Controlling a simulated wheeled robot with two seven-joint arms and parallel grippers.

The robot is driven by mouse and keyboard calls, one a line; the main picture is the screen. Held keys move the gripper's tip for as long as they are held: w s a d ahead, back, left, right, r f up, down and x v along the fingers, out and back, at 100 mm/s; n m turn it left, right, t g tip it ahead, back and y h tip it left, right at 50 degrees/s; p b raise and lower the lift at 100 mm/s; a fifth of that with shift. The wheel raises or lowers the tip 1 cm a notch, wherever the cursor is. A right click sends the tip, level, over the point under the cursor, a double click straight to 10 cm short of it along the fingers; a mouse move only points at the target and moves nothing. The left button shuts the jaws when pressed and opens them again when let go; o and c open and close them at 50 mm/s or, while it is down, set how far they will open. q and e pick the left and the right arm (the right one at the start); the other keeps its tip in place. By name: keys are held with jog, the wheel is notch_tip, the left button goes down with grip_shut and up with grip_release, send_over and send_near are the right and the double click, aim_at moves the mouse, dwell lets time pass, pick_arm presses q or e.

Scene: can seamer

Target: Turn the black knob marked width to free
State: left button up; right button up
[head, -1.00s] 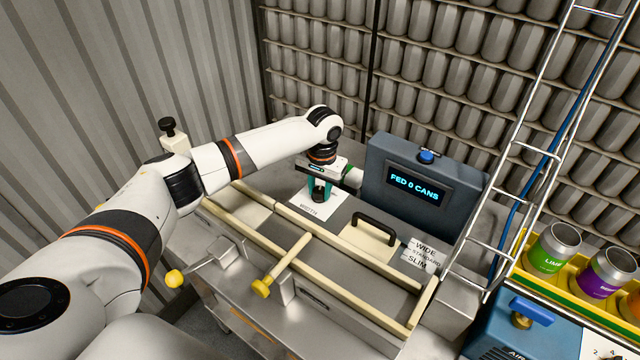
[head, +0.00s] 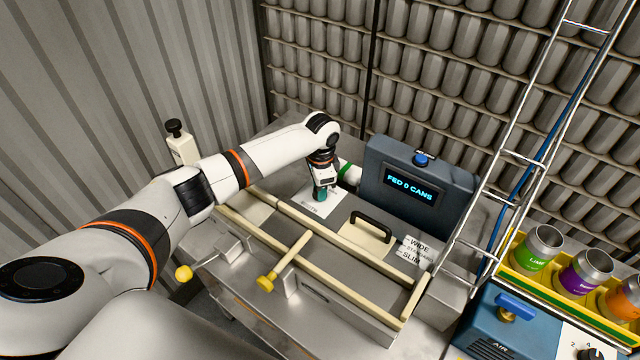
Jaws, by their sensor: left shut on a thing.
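A white plate (head: 312,206) lies on the machine's top; most of its lettering is covered, though it read WIDTH a moment ago. My left gripper (head: 320,194) points down over this plate and is shut on the knob there. The knob itself is hidden by the fingers, so I cannot see its pointer or setting. My right gripper is not in view.
A dark blue display box (head: 415,185) reading FED 0 CANS stands right of my gripper. A black handle (head: 372,224) and cream guide rails (head: 320,240) lie in front. A metal ladder-like frame (head: 520,150) and labelled cans (head: 540,247) are at the right.

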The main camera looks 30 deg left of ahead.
pick_arm(q)
jog(key=shift+w+r+m, duration=0.1)
jog(key=shift+m, duration=0.5)
jog(key=o, duration=1)
jog(key=shift+c, duration=0.2)
notch_tip(320, 180, up, 12)
jog(key=b, duration=0.3)
jog(key=shift+s+d, duration=0.15)
jog(key=shift+s, duration=0.1)
